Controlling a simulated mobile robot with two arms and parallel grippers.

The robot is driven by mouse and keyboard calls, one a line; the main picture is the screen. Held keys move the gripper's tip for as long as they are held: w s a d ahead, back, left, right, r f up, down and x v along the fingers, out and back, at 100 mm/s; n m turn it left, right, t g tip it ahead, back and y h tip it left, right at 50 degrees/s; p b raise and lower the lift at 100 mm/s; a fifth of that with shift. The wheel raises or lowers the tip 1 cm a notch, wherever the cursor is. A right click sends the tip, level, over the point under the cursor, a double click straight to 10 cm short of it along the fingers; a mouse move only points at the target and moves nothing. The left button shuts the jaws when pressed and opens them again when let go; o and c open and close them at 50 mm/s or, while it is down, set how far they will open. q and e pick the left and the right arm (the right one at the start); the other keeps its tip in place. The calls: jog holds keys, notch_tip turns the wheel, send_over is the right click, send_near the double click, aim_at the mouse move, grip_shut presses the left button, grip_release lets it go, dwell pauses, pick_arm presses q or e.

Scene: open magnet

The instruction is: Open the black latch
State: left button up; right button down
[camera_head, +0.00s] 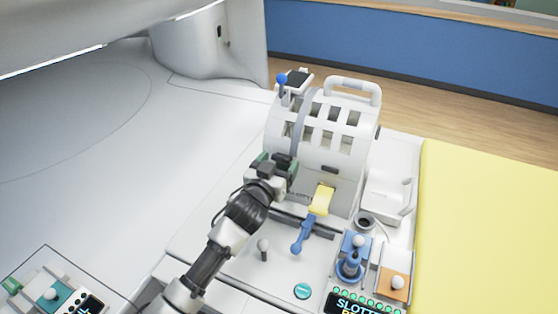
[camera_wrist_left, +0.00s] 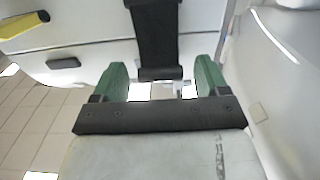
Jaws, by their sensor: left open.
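A white arched coil housing (camera_head: 337,140) with square openings stands on the white bench. In the left wrist view a black latch-like strap (camera_wrist_left: 156,38) hangs down the white surface and ends in a wider black tip. My left gripper (camera_head: 278,164) is at the lower end of the band. Its green fingers (camera_wrist_left: 160,82) are open, one on each side of the strap's lower end, with gaps visible. I cannot tell whether they touch it. The gripper hides the band's lower end in the head view.
A yellow block (camera_head: 322,199) and a blue lever (camera_head: 303,235) are right of my left gripper. A grey knob (camera_head: 263,247), a blue joystick (camera_head: 350,263) and an orange switch plate (camera_head: 394,284) stand nearer. A yellow pad (camera_head: 490,220) lies right.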

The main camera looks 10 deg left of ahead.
pick_arm(q)
jog(key=shift+w+d, duration=0.1)
jog(key=shift+w, duration=0.2)
jog(key=c, duration=1.2)
jog(key=t+b, duration=0.1)
jog(key=b, duration=0.3)
jog(key=s+f+t+b, duration=0.1)
jog(key=b, duration=0.2)
jog(key=s+t+h+b, duration=0.1)
jog(key=t+b, duration=0.1)
jog(key=b, duration=0.2)
jog(key=shift+a+f+b, duration=0.25)
jog(key=shift+a+b, duration=0.05)
jog(key=shift+a, duration=0.05)
